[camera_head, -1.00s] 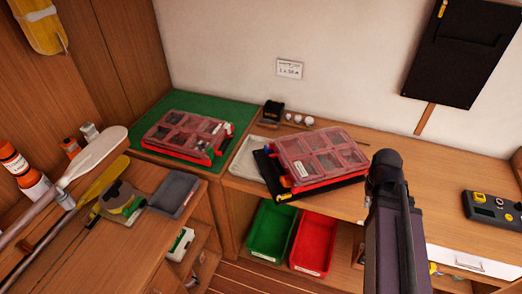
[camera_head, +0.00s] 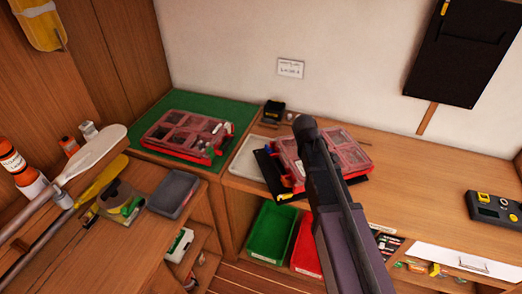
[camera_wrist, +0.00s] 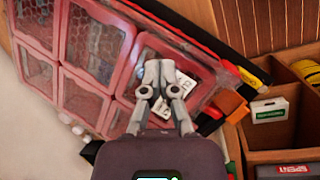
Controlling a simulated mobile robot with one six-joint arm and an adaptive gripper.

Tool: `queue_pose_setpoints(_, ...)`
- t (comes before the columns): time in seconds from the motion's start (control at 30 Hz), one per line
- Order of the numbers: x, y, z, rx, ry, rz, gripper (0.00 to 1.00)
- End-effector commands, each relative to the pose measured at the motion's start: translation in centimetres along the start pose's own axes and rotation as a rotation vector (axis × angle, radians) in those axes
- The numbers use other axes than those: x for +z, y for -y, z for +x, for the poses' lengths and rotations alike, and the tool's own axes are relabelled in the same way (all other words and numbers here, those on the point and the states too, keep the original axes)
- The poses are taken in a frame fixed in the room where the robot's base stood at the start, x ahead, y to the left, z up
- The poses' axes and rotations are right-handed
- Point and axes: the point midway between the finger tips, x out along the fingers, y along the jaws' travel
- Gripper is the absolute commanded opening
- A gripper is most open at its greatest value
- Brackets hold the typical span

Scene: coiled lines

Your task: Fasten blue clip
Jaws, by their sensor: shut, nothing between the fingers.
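A red organizer case (camera_head: 345,154) with a clear lid lies on a black tray on the bench, and it fills much of the wrist view (camera_wrist: 85,55). No blue clip shows clearly in the wrist view. An orange clip (camera_wrist: 228,102) sits at the case's edge there. My gripper (camera_wrist: 158,68) is shut and empty above the lid, over a white label. In the head view my arm hides part of the case.
A second red case (camera_head: 185,135) lies on a green mat (camera_head: 215,107) at the left. Green (camera_head: 270,232) and red (camera_head: 306,250) bins stand below the bench edge. Wooden compartments (camera_wrist: 285,135) with small boxes show in the wrist view. The bench to the right is mostly clear.

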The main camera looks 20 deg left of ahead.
Motion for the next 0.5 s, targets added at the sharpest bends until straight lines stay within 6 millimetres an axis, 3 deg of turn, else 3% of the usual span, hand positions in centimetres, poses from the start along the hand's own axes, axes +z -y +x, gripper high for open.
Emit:
queue_pose_setpoints(0.1, -3.3, 0.3, -0.8, 0.036, 0.016, -0.121, 0.00)
queue_pose_setpoints(0.5, -12.2, 2.7, -3.8, 0.145, 0.080, -0.486, 0.00)
